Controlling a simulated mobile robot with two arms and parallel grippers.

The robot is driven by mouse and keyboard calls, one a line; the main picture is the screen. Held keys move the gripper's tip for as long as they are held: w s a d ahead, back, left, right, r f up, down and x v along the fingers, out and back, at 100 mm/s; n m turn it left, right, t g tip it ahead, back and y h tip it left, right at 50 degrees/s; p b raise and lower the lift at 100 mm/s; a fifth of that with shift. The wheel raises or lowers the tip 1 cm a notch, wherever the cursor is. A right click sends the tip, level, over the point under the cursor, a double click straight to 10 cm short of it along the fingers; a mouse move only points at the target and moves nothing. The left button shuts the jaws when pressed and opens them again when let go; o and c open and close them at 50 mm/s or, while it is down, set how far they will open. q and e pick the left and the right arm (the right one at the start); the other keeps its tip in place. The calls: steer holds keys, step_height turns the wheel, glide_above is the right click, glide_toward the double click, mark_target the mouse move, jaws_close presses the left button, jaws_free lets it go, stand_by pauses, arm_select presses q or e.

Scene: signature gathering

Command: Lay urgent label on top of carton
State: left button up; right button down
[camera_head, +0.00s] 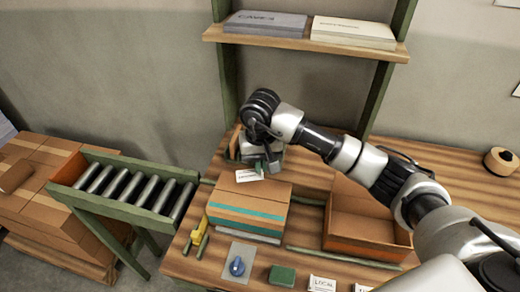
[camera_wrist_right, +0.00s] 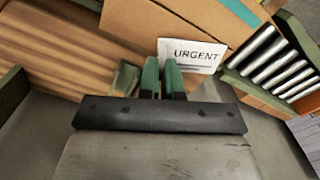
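The urgent label (camera_head: 248,175) is a small white card over the back edge of the carton top. In the right wrist view its word URGENT is readable on the label (camera_wrist_right: 200,58). The carton (camera_head: 248,205) is brown with a teal band and stands on the workbench; part of it shows in the right wrist view (camera_wrist_right: 150,20). My right gripper (camera_wrist_right: 161,68) is nearly closed, with the label's near corner between its green fingertips. In the head view the gripper (camera_head: 260,166) is just behind the carton. Whether the label touches the carton is unclear. My left gripper is out of view.
An open orange-brown box (camera_head: 365,240) stands right of the carton. A roller conveyor (camera_head: 130,190) is at left. A grey plate with a blue knob (camera_head: 237,266), a green block (camera_head: 282,275) and a LOCAL card (camera_head: 321,283) lie in front. A shelf (camera_head: 300,42) is above.

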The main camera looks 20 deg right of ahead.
mark_target(260, 191)
steer(key=shift+s+a+f, duration=0.1)
steer(key=shift+s+f, duration=0.1)
steer(key=shift+s+a+f+b, duration=0.1)
steer(key=shift+s+f+b, duration=0.25)
steer(key=shift+f, duration=0.2)
steer(key=shift+s+a+f+b, duration=0.1)
steer(key=shift+s+f+b, duration=0.2)
steer(key=shift+f, duration=0.25)
steer(key=shift+w+d+f+b, duration=0.1)
steer(key=shift+w+f+b, duration=0.1)
steer(key=shift+f, duration=0.35)
steer(key=shift+w+f+b, duration=0.1)
steer(key=shift+f+b, duration=0.05)
steer(key=shift+f, duration=1.1)
steer(key=shift+b, duration=0.3)
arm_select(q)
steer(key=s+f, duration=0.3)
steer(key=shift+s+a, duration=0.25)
arm_select(e)
steer(key=shift+f, duration=0.1)
arm_select(q)
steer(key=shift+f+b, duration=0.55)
steer(key=shift+b, duration=0.1)
arm_select(e)
steer(key=shift+f, duration=0.55)
